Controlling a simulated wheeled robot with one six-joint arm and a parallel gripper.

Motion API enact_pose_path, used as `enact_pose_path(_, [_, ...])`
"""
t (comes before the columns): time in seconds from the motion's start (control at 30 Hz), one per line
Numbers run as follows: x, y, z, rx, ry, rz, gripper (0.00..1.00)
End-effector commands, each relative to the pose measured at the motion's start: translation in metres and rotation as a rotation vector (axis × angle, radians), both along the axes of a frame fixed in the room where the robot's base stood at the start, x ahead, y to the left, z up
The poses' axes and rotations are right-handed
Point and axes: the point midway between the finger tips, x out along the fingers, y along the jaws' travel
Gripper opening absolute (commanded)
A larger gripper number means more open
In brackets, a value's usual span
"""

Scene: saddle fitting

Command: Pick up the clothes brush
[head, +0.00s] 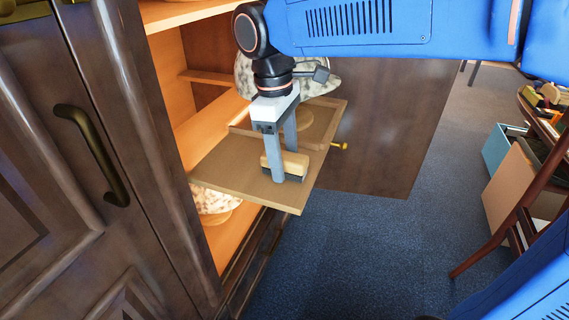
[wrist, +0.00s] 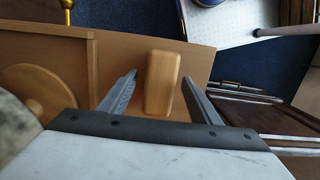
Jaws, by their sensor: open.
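The clothes brush is a pale wooden block (head: 295,160) with dark bristles under it, lying on a pulled-out wooden shelf (head: 225,180) of the cabinet. In the wrist view its wooden back (wrist: 163,82) shows between the two fingers.
A speckled rounded thing (head: 318,84) stands on the shelf behind my gripper, and another (head: 212,199) sits below the shelf. A brass knob (head: 340,146) sticks out at the right. A dark door (head: 90,200) stands left. Blue carpet (head: 370,240) is clear to the right.

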Motion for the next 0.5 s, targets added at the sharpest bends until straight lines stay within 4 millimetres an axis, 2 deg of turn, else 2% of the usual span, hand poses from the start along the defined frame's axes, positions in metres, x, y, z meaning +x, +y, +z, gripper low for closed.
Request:
enact_pose_path(0.1, [0.0,0.0,0.0002,0.0,0.0,0.0,0.57])
enact_pose_path(0.13, [0.0,0.0,0.0003,0.0,0.0,0.0,0.52])
enact_pose_path(0.3, [0.0,0.0002,0.0003,0.0,0.0,0.0,0.12])
enact_pose_path(0.5, [0.0,0.0002,0.0005,0.0,0.0,0.0,0.1])
